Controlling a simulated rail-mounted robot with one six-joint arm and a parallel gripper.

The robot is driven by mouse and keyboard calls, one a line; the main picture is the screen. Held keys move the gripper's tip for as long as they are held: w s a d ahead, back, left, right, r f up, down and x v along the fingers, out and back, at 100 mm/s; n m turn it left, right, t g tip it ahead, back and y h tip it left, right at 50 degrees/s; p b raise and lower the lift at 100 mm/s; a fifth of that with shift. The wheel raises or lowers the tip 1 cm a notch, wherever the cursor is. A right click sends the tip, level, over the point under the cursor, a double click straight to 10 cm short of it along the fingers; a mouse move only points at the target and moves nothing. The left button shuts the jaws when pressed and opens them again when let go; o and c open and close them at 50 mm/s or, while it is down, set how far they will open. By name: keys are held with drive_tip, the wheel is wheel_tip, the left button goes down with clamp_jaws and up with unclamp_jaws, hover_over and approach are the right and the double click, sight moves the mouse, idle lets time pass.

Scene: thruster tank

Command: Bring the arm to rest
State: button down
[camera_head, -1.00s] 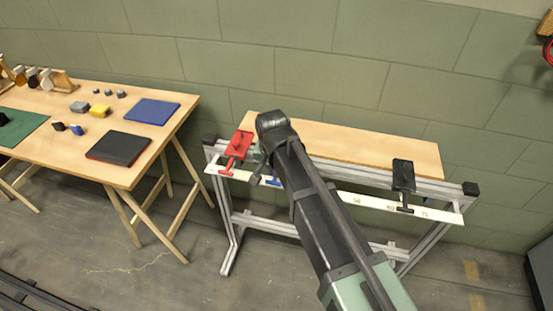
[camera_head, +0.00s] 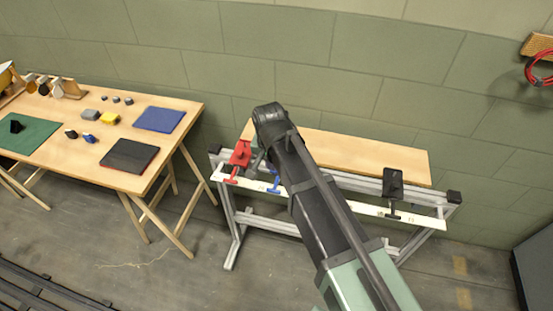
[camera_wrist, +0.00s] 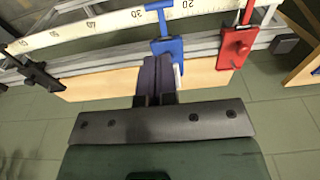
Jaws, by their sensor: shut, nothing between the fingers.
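My arm (camera_head: 315,205) reaches over the aluminium frame bench in the head view, and hides my gripper there. In the wrist view my gripper (camera_wrist: 155,75) has its two dark fingers together with nothing between them. The fingers point toward the bench and overlap the wooden board (camera_wrist: 105,82) in the picture. A blue clamp (camera_wrist: 168,50) stands close beside the fingertips; I cannot tell whether they touch. A red clamp (camera_wrist: 238,45) is to the right and a black clamp (camera_wrist: 40,75) to the left.
A white scale strip (camera_wrist: 105,28) runs along the bench. In the head view, a wooden table (camera_head: 95,160) with a blue mat (camera_head: 159,119), a black mat (camera_head: 129,156) and small parts stands at left. A red hose (camera_head: 538,67) hangs at right. Grey floor lies open below.

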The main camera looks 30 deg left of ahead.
drive_tip(key=shift+r, duration=0.3)
drive_tip(key=w+d+m, duration=0.2)
drive_tip(key=d, duration=2.3)
drive_tip(key=w+d+m+g, duration=0.1)
drive_tip(key=w+d, duration=0.1)
drive_tip(key=d, duration=2.3)
drive_tip(key=shift+m, duration=0.4)
drive_tip(key=shift+w, duration=0.1)
